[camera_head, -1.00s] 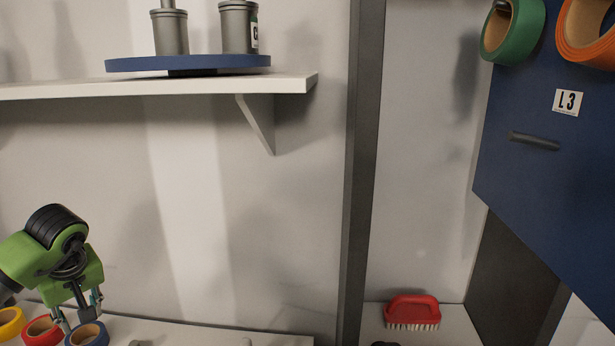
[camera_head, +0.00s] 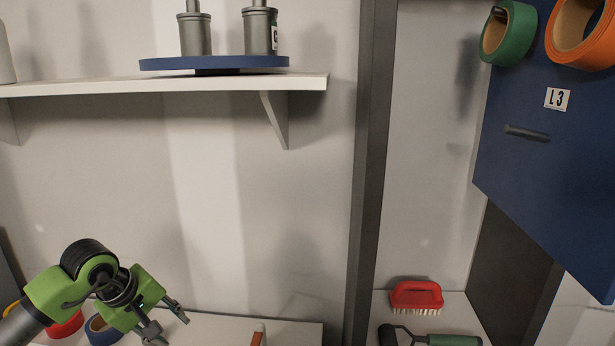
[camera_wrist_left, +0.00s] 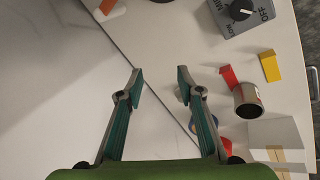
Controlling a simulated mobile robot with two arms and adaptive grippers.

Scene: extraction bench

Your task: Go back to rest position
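My left gripper (camera_head: 168,322) is at the lower left of the head view, above the bench with the tape rolls. In the left wrist view the left gripper (camera_wrist_left: 160,80) has its two fingers well apart with nothing between them. The bench top shows below the fingers. My right gripper is in neither view.
A blue tape roll (camera_head: 97,330) and a red one (camera_head: 66,326) lie beside the left gripper. A white shelf (camera_head: 110,87) holds a blue turntable (camera_head: 165,64) with metal canisters. A red brush (camera_head: 416,295) sits right. In the wrist view, a metal cup (camera_wrist_left: 248,101) and a dial box (camera_wrist_left: 241,14) stand right.

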